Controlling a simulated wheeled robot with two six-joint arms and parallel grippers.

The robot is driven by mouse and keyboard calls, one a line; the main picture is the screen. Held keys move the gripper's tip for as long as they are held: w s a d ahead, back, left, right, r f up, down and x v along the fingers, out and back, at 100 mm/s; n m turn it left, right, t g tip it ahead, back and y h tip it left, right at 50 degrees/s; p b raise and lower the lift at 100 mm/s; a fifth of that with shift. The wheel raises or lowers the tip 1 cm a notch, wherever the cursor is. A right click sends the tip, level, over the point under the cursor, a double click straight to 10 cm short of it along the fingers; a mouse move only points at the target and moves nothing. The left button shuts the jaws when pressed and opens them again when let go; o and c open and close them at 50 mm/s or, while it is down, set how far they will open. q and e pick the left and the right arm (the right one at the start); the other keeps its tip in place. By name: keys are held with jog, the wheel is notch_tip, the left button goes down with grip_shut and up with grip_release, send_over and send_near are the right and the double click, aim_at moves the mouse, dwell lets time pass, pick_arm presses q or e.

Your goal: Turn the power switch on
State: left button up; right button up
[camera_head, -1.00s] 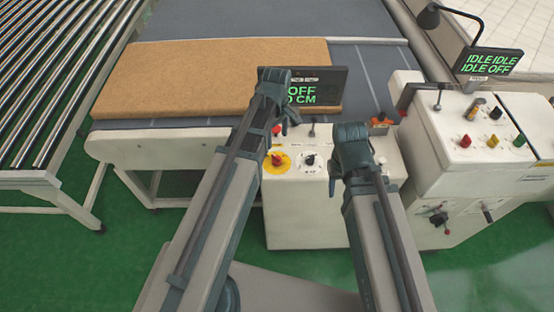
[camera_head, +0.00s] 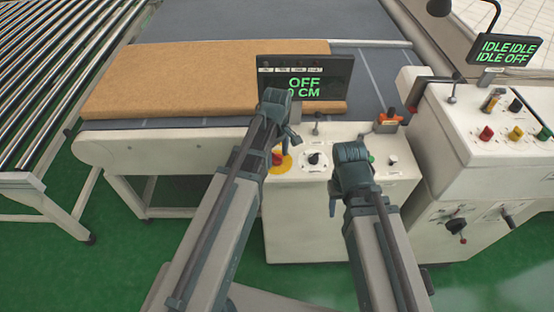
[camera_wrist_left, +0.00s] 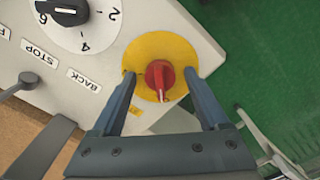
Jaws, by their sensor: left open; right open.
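The power switch is a red rotary knob on a yellow disc (camera_head: 287,163), at the left end of the white control box (camera_head: 310,220). In the left wrist view the red knob (camera_wrist_left: 160,78) lies between my open left fingers, apart from both. My left gripper (camera_wrist_left: 165,85) points at it from above; in the head view its arm (camera_head: 268,125) partly hides the knob. My right gripper (camera_head: 350,165) is over the right part of the box; its fingertips are hard to make out. The display (camera_head: 305,80) reads OFF and a CM value partly hidden by my left gripper.
A black numbered dial (camera_head: 314,159) sits right of the switch, with a lever (camera_head: 316,124) behind it. An orange-handled part (camera_head: 388,120) and a second console (camera_head: 470,130) stand right. A brown mattress (camera_head: 200,80) lies on the conveyor behind.

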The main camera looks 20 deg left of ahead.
pick_arm(q)
grip_shut()
dwell(0.4)
jog(key=shift+m, duration=0.3)
jog(key=m, duration=0.3)
jog(key=shift+m, duration=0.4)
jog(key=m, duration=0.4)
jog(key=shift+m, duration=0.3)
jog(key=m, duration=0.4)
jog(key=shift+m, duration=2.4)
